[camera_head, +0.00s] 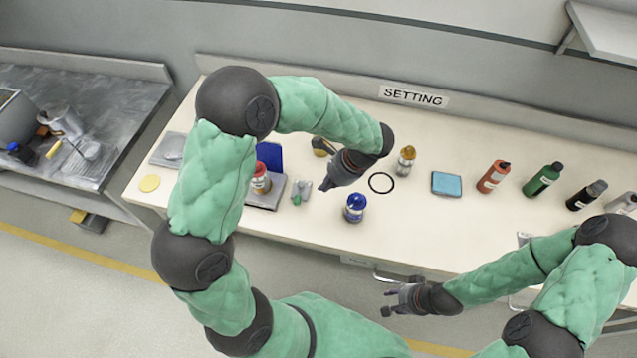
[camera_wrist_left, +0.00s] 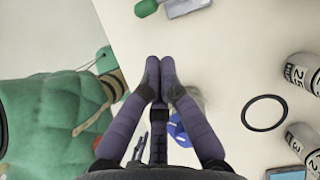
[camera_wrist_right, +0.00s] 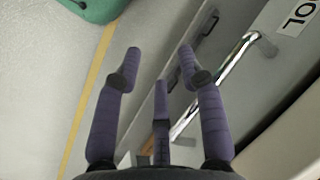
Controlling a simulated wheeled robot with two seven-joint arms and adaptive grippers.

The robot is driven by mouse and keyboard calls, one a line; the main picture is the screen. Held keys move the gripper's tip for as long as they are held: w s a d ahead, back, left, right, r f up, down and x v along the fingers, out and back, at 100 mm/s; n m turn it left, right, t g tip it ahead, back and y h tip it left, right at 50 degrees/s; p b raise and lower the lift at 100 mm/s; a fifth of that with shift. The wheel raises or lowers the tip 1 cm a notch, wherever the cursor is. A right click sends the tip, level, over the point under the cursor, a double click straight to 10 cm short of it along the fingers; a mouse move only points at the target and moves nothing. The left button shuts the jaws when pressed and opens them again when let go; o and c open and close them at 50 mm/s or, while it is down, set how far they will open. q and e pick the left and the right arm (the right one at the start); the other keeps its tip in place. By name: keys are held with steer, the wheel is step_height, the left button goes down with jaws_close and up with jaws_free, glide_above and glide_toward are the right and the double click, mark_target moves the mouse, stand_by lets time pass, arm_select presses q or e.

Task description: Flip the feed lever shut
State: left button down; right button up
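A small grey plate with a green handle (camera_head: 299,194), which looks like the feed lever, sits on the cream bench left of the middle. The green handle points toward the bench's front edge. Its green end (camera_wrist_left: 146,7) and grey plate (camera_wrist_left: 187,7) show at the top of the left wrist view, partly cut off. My left gripper (camera_head: 325,187) is above the bench just right of the lever, apart from it. Its fingertips (camera_wrist_left: 160,65) are together with nothing visible between them. My right gripper (camera_head: 388,300) is open and empty in front of the bench.
A blue-capped jar (camera_head: 354,209) and a black ring (camera_head: 381,183) are right of my left gripper. A red-capped jar (camera_head: 260,180) stands left of the lever. Several bottles line the right side. A metal handle (camera_wrist_right: 222,80) is near my right gripper.

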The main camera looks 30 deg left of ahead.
mark_target(299, 195)
arm_select(q)
steer(key=b+x, duration=0.2)
steer(key=x, duration=0.7)
steer(key=shift+f+b, duration=0.25)
steer(key=shift+b, duration=0.05)
steer(key=shift+s, duration=0.1)
steer(key=shift+s+a+r+p, duration=0.1)
steer(key=shift+s+a+p, duration=0.25)
steer(key=shift+a, duration=0.25)
steer(key=shift+s, duration=0.1)
